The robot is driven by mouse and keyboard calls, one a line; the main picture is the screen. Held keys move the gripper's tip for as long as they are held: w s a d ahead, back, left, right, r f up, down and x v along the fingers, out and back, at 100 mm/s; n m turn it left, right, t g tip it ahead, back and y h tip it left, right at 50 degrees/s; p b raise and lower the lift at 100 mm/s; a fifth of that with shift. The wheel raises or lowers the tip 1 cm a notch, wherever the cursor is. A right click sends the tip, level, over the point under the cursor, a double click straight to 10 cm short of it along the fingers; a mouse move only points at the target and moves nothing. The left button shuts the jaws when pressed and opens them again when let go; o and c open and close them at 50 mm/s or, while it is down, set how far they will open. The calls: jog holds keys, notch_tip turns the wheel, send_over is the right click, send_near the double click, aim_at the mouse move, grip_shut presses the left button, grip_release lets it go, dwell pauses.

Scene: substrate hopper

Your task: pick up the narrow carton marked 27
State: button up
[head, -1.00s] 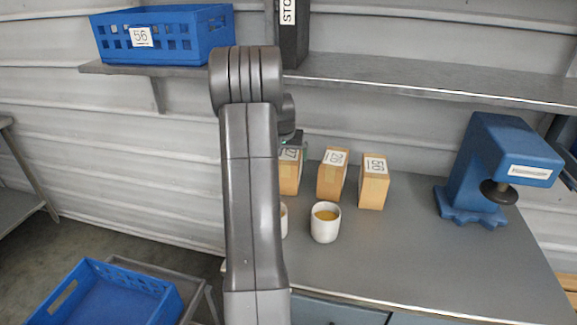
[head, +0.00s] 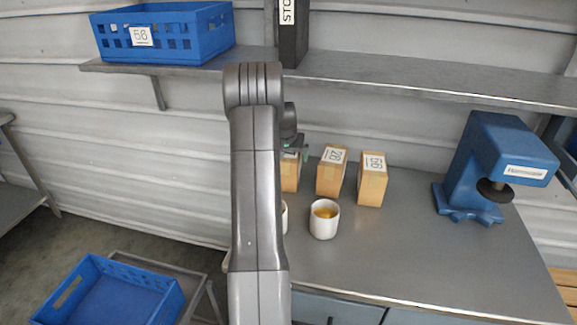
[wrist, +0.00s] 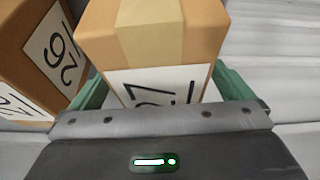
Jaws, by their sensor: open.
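The narrow carton marked 27 (wrist: 150,45) is tan with a tape strip and a white label, which shows upside down in the wrist view. In the head view the carton (head: 290,176) stands on the grey bench, its top partly hidden by my gripper and arm. My gripper (wrist: 165,88) is open, with one green finger on each side of the carton near its labelled top. I cannot tell whether either finger touches it. In the head view my gripper (head: 298,152) is mostly hidden behind my arm.
Two similar cartons (head: 331,178) (head: 372,182) stand to the right; one (wrist: 40,55) is close beside the left finger. A white cup (head: 324,222) stands in front, another (head: 284,216) is partly hidden. A blue press (head: 480,165) stands right. A shelf (head: 420,84) with a blue crate (head: 185,45) is above.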

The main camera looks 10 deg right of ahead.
jog(key=shift+f+b, duration=0.25)
jog(key=shift+b, duration=0.1)
dwell(0.3)
jog(key=shift+c, duration=0.2)
jog(key=c, duration=1.4)
jog(key=shift+r, duration=0.15)
